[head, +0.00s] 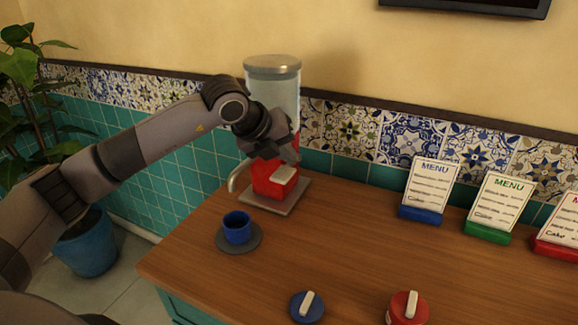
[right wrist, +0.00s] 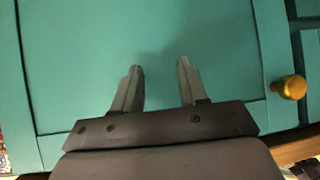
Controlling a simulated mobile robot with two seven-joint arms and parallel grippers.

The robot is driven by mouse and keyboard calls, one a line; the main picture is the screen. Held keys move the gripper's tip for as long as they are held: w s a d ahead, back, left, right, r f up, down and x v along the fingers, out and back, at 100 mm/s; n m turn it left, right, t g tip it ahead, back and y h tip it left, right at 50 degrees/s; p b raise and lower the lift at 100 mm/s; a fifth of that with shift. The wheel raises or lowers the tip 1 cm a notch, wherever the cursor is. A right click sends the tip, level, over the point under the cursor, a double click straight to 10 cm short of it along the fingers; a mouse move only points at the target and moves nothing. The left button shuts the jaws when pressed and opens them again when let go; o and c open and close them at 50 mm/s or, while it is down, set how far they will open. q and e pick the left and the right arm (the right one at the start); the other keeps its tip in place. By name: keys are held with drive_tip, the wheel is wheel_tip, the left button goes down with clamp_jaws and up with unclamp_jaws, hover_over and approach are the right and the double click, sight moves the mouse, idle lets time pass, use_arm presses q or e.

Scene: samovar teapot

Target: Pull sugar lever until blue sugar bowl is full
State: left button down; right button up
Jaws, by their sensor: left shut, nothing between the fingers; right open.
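The sugar dispenser has a clear cylinder (head: 286,92) with a grey lid and a red body (head: 268,180) on a grey base plate at the back of the counter. A pale lever-like piece (head: 285,174) shows on the red body. A curved spout (head: 236,176) points left. The blue sugar bowl (head: 237,231) stands upright on a grey round plate in front of the spout; its fill level cannot be told. My left gripper (head: 292,158) is shut and empty in front of the dispenser, just above the pale piece; contact cannot be told. My right gripper (right wrist: 156,82) is open and empty.
A blue knob (head: 307,307) and a red knob (head: 407,308) are at the counter's front. Several menu cards (head: 429,190) stand at the right. The middle of the wooden counter (head: 340,240) is clear. A teal cabinet panel (right wrist: 70,70) with a brass knob (right wrist: 290,87) faces my right gripper.

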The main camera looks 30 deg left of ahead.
sight(287, 167)
use_arm(q)
drive_tip(key=shift+s+f+b, duration=0.15)
drive_tip(key=shift+f+b, duration=1.35)
drive_tip(key=shift+f, duration=0.15)
idle(0.9)
drive_tip(key=shift+d+r, duration=0.1)
idle(0.4)
drive_tip(key=shift+r+p, duration=1.1)
drive_tip(key=shift+r, duration=0.8)
drive_tip(key=shift+r, duration=0.1)
drive_tip(key=shift+w+r+p, duration=0.2)
drive_tip(key=shift+r+p, duration=0.65)
drive_tip(key=shift+r, duration=0.4)
drive_tip(key=shift+w+r+p, duration=0.15)
drive_tip(key=shift+r+p, duration=0.7)
drive_tip(key=shift+r, duration=0.4)
drive_tip(key=shift+s+f, duration=0.1)
